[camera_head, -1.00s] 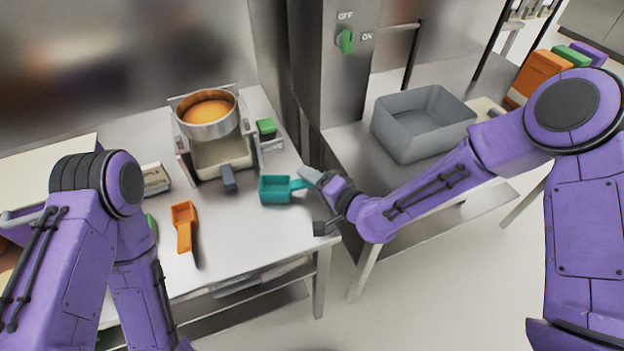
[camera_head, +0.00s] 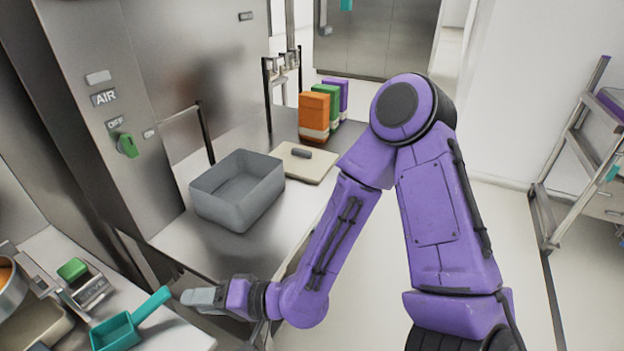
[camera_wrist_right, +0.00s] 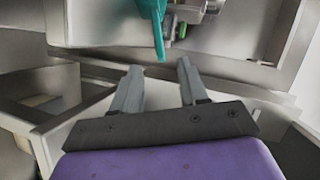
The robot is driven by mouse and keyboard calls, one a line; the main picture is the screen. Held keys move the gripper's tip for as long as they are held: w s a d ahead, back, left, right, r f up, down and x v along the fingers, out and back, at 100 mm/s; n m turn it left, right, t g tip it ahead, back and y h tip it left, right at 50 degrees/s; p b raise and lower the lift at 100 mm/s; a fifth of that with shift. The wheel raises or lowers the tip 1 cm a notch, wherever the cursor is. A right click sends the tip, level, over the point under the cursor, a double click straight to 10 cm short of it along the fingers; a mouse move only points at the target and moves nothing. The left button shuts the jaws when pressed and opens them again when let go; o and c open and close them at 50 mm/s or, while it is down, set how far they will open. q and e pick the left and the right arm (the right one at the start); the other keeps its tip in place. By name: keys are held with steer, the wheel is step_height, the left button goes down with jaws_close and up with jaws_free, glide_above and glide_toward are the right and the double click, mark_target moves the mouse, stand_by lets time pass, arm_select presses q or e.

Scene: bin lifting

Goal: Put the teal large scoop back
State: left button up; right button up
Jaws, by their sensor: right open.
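The teal large scoop (camera_head: 116,333) lies on the table at the lower left of the head view, its handle pointing up and right. My right gripper (camera_head: 186,297) is open and empty beside the end of that handle. In the right wrist view the teal handle (camera_wrist_right: 154,22) points down toward the gap between the open fingers (camera_wrist_right: 159,68). Its tip is near the fingertips, and neither finger clearly touches it. My left gripper is out of view.
A grey bin (camera_head: 238,192) stands on the metal counter, with a beige board (camera_head: 306,163) and orange, green and purple containers (camera_head: 314,112) behind. A green-topped device (camera_head: 76,274) and a partly cut-off pot (camera_head: 10,290) sit near the scoop. A shelf cart (camera_head: 575,165) stands at right.

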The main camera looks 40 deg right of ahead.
steer(key=s+d+f+m+g+h, duration=0.1)
steer(key=s+d+f+g+h, duration=0.15)
steer(key=f, duration=0.55)
steer(key=s+d+f+g+h, duration=0.1)
steer(key=s+d+f+h, duration=0.25)
steer(key=f, duration=0.45)
steer(key=s+d+f+g+h, duration=0.2)
steer(key=s+d+f, duration=0.3)
steer(key=s, duration=0.3)
steer(key=s+d+f+n+g+h, duration=0.1)
steer(key=s+d+f+g+h, duration=0.2)
steer(key=s+d+f+h, duration=0.2)
steer(key=s+d, duration=0.3)
steer(key=shift+f+n, duration=0.3)
steer(key=shift+f, duration=0.05)
